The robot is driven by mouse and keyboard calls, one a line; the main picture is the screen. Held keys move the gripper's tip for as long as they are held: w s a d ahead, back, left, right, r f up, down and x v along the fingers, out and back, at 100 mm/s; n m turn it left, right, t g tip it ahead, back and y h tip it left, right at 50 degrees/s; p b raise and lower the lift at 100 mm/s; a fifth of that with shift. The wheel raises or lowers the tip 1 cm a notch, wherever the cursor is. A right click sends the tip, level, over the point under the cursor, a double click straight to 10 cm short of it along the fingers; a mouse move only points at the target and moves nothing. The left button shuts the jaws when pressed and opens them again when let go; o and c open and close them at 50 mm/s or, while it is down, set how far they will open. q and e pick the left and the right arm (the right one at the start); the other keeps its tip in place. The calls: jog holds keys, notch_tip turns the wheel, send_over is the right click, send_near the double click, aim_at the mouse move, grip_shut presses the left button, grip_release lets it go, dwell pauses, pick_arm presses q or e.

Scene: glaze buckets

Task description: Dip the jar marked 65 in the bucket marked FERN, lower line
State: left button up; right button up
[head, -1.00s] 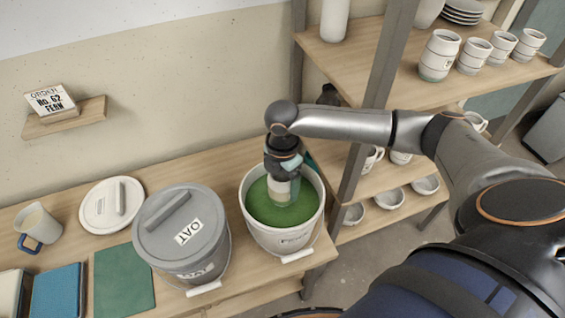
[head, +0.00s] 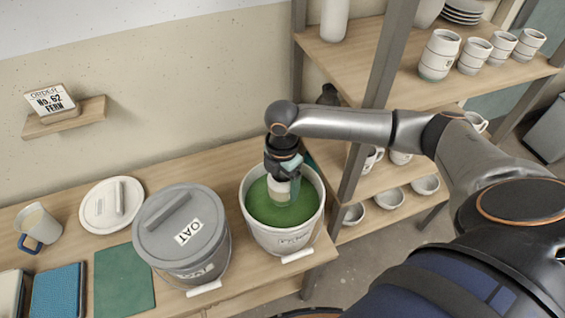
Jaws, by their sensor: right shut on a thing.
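My right gripper (head: 284,168) points down over the open white bucket (head: 256,228) and is shut on a pale jar (head: 279,188). The jar is inside the bucket's rim, at the green glaze (head: 262,212). Its lower part is hidden, and I cannot tell how deep it sits or read any mark on it. The bucket's front label is too small to read surely. A card (head: 50,101) on a small wall ledge reads "ORDER No. 62 FERN". My left gripper is not in view.
A grey lidded bucket marked OAT (head: 181,240) stands just left of the open one. Shelves (head: 415,83) with jars (head: 440,55) and bowls (head: 389,198) stand at right.

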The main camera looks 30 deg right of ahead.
notch_tip(320, 180, up, 8)
jog(key=shift+f, duration=0.15)
dwell(0.5)
dwell(0.4)
